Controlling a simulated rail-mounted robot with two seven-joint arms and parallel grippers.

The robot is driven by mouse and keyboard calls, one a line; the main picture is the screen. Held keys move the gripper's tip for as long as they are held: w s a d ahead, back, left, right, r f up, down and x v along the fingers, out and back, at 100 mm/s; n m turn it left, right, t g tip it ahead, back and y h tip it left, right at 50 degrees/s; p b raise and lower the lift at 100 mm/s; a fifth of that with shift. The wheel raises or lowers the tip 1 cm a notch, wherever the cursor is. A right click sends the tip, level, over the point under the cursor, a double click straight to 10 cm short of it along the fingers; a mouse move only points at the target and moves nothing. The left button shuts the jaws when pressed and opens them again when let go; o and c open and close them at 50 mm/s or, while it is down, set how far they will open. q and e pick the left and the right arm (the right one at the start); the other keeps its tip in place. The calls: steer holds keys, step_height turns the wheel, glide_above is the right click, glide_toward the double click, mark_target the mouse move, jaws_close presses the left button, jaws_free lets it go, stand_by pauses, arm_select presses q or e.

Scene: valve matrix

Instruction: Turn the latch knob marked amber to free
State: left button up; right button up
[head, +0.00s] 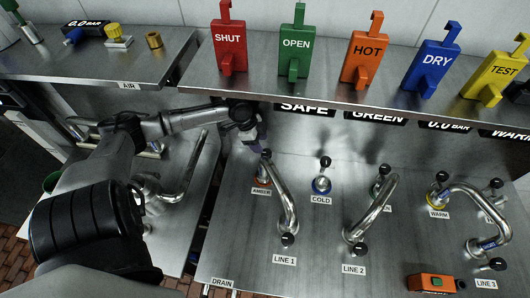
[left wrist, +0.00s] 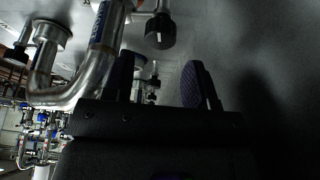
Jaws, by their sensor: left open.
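The latch knob marked amber (head: 265,155) is a small black knob above a red-ringed base, with the label AMBER below it, at the left of the steel panel. My left gripper (head: 256,138) is just behind and above it in the head view, near but with no clear contact. In the left wrist view my left gripper (left wrist: 160,72) has its two dark fingers apart with nothing held between them. A black knob with a white mark (left wrist: 161,31) is beyond the fingertips there; I cannot tell for certain which knob it is. My right gripper is not in view.
A bent pipe (head: 283,195) marked LINE 1 runs close to the right of the amber knob. The cold knob (head: 325,162) stands further right. A shelf (head: 330,92) with coloured tags overhangs behind. A orange box (head: 436,283) lies at the front right.

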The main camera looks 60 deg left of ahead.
mark_target(266, 153)
arm_select(q)
steer(key=shift+x, duration=2.85)
steer(key=c, duration=0.6)
steer(key=n+p, duration=0.1)
steer(key=p, duration=0.1)
steer(key=n+p, duration=0.1)
steer(key=shift+r+y+p, duration=0.3)
steer(key=shift+r+p, duration=0.05)
steer(key=shift+p, duration=0.05)
steer(key=shift+c, duration=0.2)
steer(key=shift+f+n+p, duration=0.15)
steer(key=shift+n+p, duration=0.25)
steer(key=shift+p, duration=0.15)
steer(key=shift+d+f+t, duration=0.1)
steer(key=shift+f+t, duration=0.05)
steer(key=shift+t, duration=0.15)
steer(key=o, duration=0.6)
steer(key=shift+o, duration=0.2)
